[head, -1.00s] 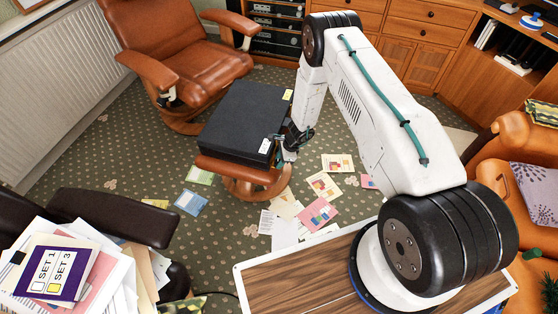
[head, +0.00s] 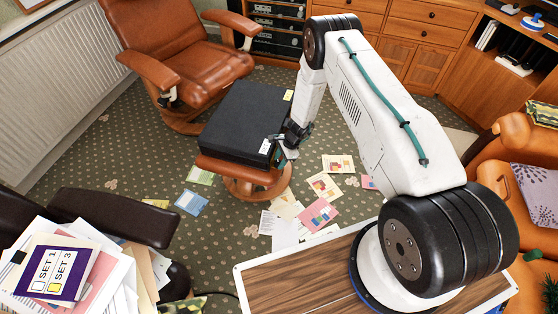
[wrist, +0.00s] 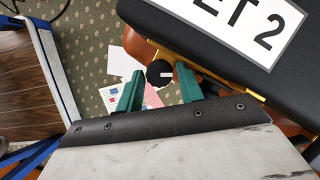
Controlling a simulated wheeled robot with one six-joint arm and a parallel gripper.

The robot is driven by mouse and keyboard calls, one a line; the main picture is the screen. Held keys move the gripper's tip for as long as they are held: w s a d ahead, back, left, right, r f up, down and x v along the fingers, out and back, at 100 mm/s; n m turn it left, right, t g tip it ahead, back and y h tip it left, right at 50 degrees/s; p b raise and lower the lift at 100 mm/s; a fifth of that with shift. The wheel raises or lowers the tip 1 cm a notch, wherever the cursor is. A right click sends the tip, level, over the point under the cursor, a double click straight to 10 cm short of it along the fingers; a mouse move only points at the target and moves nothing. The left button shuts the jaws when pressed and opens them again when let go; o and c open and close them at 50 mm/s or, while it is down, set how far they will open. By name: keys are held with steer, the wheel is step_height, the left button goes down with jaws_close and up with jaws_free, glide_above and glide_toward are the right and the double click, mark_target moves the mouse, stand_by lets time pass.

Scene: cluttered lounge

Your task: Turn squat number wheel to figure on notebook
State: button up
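A black case (head: 243,122) lies on a brown leather footstool. Its near right edge carries a white label (wrist: 245,25), partly cut off, reading "ET 2" in the wrist view. A round black knob (wrist: 160,73) with a white pointer mark sits at the case's edge, next to a brass-coloured strip. My gripper (wrist: 161,77) is open, its green fingers on either side of the knob with small gaps showing. In the head view my gripper (head: 287,155) is at the case's right corner. A notebook (head: 60,267) shows "SET 1" by a white square and "SET 3" by a yellow one.
The footstool (head: 243,178) stands on patterned carpet with scattered papers (head: 320,213). A brown armchair (head: 187,70) is behind it. The notebook lies on a paper pile at the lower left. A wood-topped surface (head: 300,280) is at the front, an orange chair (head: 520,180) at the right.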

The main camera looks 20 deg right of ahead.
steer(key=shift+r, duration=0.1)
steer(key=v, duration=0.7)
steer(key=shift+d+r, duration=0.2)
steer(key=shift+r, duration=0.15)
